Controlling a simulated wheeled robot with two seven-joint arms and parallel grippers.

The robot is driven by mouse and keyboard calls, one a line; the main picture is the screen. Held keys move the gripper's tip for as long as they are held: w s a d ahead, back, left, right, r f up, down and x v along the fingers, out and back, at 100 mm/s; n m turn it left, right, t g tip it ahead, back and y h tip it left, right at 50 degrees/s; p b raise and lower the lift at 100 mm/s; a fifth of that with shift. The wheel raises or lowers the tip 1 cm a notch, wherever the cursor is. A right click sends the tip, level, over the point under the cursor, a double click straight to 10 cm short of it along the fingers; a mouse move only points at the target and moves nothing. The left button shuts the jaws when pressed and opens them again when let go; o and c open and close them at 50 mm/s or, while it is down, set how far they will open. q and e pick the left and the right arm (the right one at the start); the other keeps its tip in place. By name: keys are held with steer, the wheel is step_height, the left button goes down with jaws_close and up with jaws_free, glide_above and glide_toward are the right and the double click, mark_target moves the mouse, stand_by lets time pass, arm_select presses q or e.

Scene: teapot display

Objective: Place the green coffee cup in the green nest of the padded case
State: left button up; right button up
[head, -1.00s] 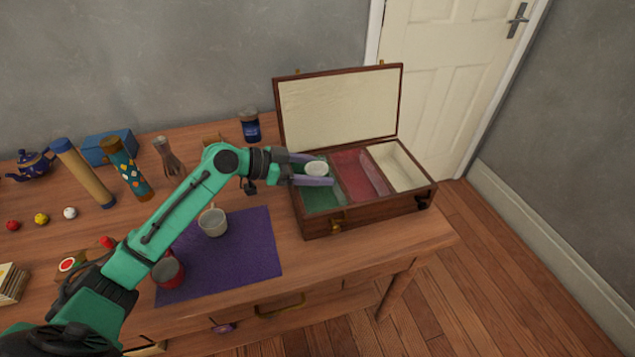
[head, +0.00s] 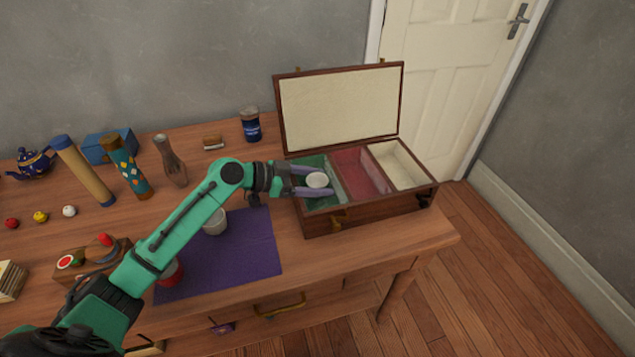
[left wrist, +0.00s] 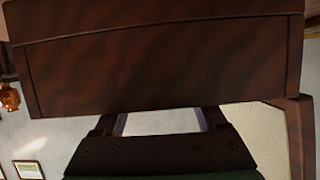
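The open padded case (head: 375,218) stands at the right of the table, with green, red and cream nests side by side. The green nest (head: 309,163) is the leftmost. My left gripper (head: 322,181) is inside the green nest, with one finger on each side of a cup (head: 317,180). The cup's pale round top shows; its green colour cannot be made out. The gripper looks shut on it. In the left wrist view the case's dark wooden wall (left wrist: 160,60) hides the cup and the fingertips. My right gripper is not in view.
A purple mat (head: 245,255) holds a grey cup (head: 214,224) and a red cup (head: 172,273), both partly behind my arm. A blue tin (head: 251,126) stands left of the case's raised lid (head: 340,105). A teapot, tubes and small balls are at the left.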

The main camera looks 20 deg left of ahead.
arm_select(q)
steer(key=shift+o, duration=0.3)
steer(key=shift+s+f, duration=0.25)
steer(key=shift+f, duration=0.55)
steer(key=shift+r+p, duration=0.3)
steer(key=shift+w+r+p, duration=0.1)
steer(key=shift+r+p, duration=0.45)
steer(key=shift+p, duration=0.05)
steer(key=shift+s+a+f+b, duration=0.2)
steer(key=shift+s+a+b, duration=0.05)
steer(key=shift+a+b, duration=0.25)
steer(key=r+v, duration=0.1)
steer(key=v, duration=1)
steer(key=shift+w+b, duration=0.2)
steer(key=shift+b, duration=0.25)
steer(key=shift+d, duration=0.1)
